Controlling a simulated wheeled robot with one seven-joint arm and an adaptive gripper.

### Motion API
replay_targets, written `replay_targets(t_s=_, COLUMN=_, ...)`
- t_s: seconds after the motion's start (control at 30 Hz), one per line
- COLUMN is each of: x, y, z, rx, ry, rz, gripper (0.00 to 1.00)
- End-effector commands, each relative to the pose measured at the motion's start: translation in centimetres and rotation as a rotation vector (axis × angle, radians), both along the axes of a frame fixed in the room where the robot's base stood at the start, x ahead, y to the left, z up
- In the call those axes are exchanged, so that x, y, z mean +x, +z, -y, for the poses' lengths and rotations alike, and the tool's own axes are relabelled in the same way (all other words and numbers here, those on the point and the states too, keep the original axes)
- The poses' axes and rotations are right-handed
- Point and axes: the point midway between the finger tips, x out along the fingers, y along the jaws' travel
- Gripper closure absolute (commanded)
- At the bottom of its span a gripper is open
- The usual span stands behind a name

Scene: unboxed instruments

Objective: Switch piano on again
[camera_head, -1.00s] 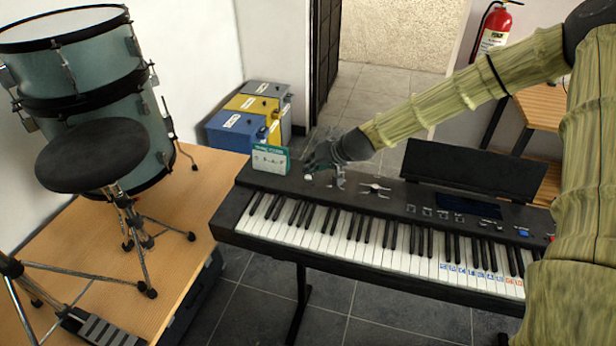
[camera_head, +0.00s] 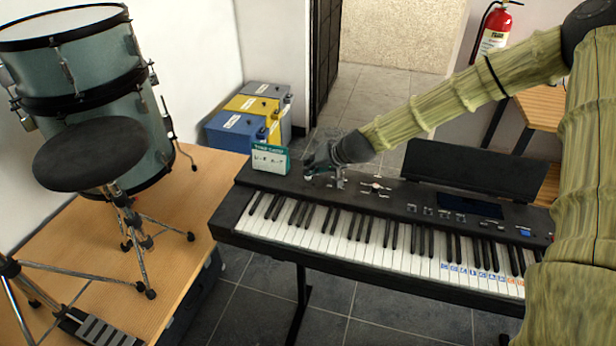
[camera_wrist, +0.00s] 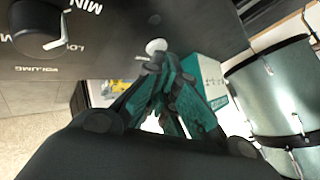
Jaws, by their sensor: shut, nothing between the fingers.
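The black digital piano (camera_head: 345,245) stands on its stand, keys toward the camera. Its small display (camera_head: 465,203) looks dark blue, with no readable text. My gripper (camera_head: 312,178) is low over the left part of the piano's top panel, with its fingers shut and empty. In the wrist view, my gripper's tips (camera_wrist: 158,66) are close to a small white round knob or button (camera_wrist: 156,46) on the panel; I cannot tell whether they touch. A volume knob (camera_wrist: 38,36) marked MIN is to the left there. A blue button (camera_head: 524,232) is at the panel's right end.
A teal-edged card (camera_head: 270,159) stands on the piano's left end, close beside my gripper. A drum (camera_head: 85,85) and stool (camera_head: 92,153) stand on a wooden platform at left. Blue and yellow boxes (camera_head: 235,133) are behind. A music rest (camera_head: 475,175) rises at the piano's back.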

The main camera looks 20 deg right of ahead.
Motion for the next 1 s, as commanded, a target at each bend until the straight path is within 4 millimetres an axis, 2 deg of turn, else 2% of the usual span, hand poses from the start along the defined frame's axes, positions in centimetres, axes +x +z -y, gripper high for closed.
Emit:
replay_targets(t_s=0.27, x=0.0, y=-0.1, z=0.0, rx=0.0, ry=0.0, rz=0.0, gripper=1.0)
replay_targets(t_s=0.6, x=0.0, y=1.1, z=0.0, rx=0.0, ry=0.0, rz=0.0, gripper=1.0)
replay_targets(t_s=1.0, x=0.0, y=1.3, z=0.0, rx=0.0, ry=0.0, rz=0.0, gripper=1.0)
